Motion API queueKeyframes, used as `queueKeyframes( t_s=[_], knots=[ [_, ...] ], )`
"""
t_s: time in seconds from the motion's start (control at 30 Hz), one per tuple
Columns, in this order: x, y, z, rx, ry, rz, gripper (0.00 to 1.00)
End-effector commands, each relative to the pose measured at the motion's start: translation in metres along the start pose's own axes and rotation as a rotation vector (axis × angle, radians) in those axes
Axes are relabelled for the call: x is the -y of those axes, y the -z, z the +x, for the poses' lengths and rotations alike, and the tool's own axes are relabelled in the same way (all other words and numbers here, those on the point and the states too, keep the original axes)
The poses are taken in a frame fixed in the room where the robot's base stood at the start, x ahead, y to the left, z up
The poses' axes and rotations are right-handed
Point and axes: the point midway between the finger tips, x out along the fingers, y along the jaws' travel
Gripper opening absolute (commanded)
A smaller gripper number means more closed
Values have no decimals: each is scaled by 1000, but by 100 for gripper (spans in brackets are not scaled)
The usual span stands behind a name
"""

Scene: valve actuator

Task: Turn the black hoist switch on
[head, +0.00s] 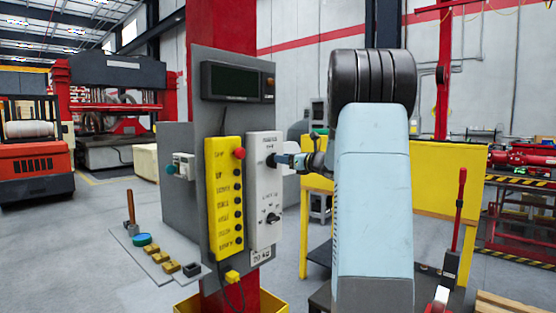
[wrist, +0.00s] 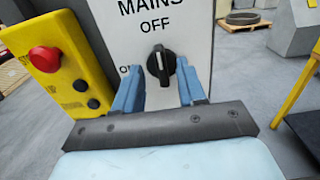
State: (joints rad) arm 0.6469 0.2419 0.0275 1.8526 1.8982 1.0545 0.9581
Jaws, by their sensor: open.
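A white switch panel (head: 262,190) is mounted on a grey board and carries two black rotary switches. The upper switch (wrist: 160,66) sits below the words MAINS and OFF in the wrist view. Its white pointer line stands nearly upright, towards OFF. Lettering at its left is partly hidden by a finger. The lower black switch (head: 272,218) sits under a label too small to read. My gripper (head: 286,160) is at the upper switch. In the wrist view its blue fingers (wrist: 160,88) are open, one on each side of the knob, with visible gaps.
A yellow button box (head: 225,198) with a red button stands just left of the panel. A dark display (head: 236,82) is above. A grey shelf (head: 160,262) with small items juts out at lower left. A yellow panel (head: 440,180) stands behind my arm.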

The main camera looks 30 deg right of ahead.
Motion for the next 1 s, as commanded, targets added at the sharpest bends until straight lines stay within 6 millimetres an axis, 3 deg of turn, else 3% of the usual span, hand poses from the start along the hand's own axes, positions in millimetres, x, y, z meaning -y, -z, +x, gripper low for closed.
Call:
queueKeyframes(
  t_s=[0.23,0.6,1.0],
  knots=[
    [0,0,25,-1,-1,0,40],
    [-1,0,29,-1,-1,0,40],
    [-1,0,30,-1,-2,0,3]
  ],
)
